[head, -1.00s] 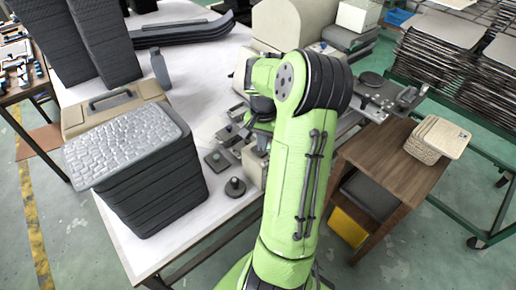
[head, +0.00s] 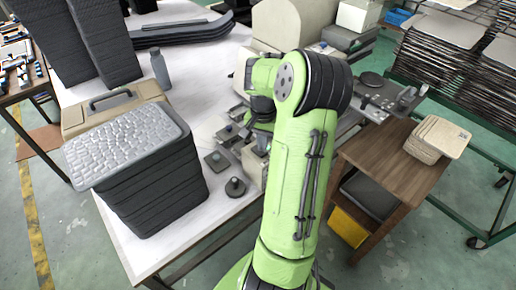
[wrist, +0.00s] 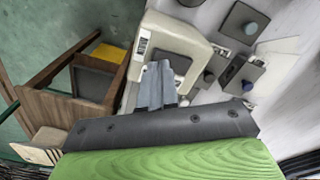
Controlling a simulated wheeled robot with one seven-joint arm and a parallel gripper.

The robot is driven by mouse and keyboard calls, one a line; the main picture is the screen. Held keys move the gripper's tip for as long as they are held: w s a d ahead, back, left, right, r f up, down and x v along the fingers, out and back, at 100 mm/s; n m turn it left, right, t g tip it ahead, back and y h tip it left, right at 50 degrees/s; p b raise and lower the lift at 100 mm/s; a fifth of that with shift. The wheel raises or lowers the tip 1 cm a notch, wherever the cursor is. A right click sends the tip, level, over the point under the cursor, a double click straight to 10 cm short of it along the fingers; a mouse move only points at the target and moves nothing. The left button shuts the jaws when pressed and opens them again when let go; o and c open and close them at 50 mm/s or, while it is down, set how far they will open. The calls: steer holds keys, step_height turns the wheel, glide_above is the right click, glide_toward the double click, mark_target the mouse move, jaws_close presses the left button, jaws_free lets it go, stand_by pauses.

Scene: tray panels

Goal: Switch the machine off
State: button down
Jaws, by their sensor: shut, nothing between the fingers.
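The machine is a cream unit on the white table, largely hidden behind my green arm in the head view. Its cream housing (wrist: 180,38) shows close up in the wrist view. My gripper (wrist: 157,68) is shut and empty, over or in front of a dark recess in this housing. I cannot tell whether the fingertips touch it. No switch can be clearly told apart. My gripper is hidden in the head view.
A stack of dark trays (head: 152,190) under a pale textured panel stands left on the white table (head: 125,225). A grey bottle (head: 160,70) and a beige case (head: 110,107) are behind it. A wooden stand (head: 395,165) with tan panels (head: 437,138) is at right.

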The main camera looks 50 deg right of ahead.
steer(key=shift+f+b, duration=0.65)
steer(key=shift+f, duration=0.25)
stand_by(0.3)
steer(key=shift+r, duration=0.15)
step_height(320, 180, up, 7)
steer(key=p, duration=0.6)
